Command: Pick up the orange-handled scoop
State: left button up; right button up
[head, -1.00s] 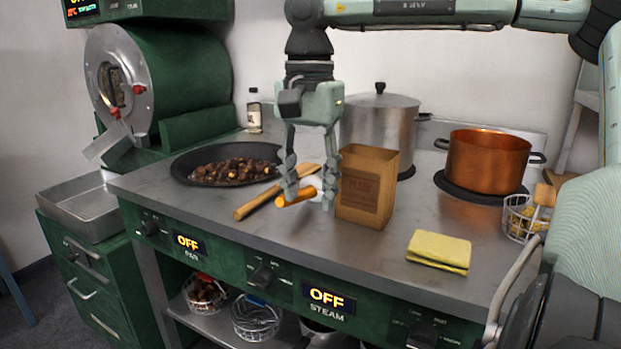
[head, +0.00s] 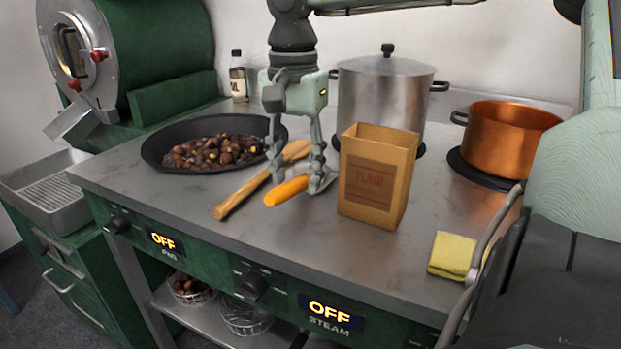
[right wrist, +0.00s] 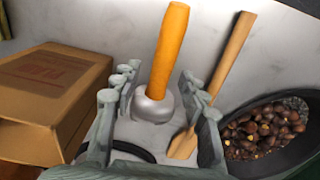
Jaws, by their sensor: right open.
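The orange-handled scoop (head: 287,191) lies on the steel counter between the wooden spoon and the paper bag. In the right wrist view its orange handle (right wrist: 169,48) points away and its metal part (right wrist: 153,104) sits between my fingers. My right gripper (head: 296,180) points down over the scoop, open, with a finger on each side of it. Its fingers also show in the right wrist view (right wrist: 155,95), apart from the scoop's handle. Part of the scoop's metal head is hidden behind a finger in the head view. My left gripper is not in view.
A wooden spoon (head: 246,194) lies just left of the scoop, and a brown paper bag (head: 395,200) stands close on the right. A black pan (head: 156,147) of chestnuts, a steel pot (head: 375,100) and a copper pot (head: 508,140) stand behind. A yellow cloth (head: 452,254) lies at front right.

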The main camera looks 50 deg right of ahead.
aim_at(296, 181)
jog(key=shift+f, duration=1.5)
jog(key=shift+w, duration=0.1)
grip_shut()
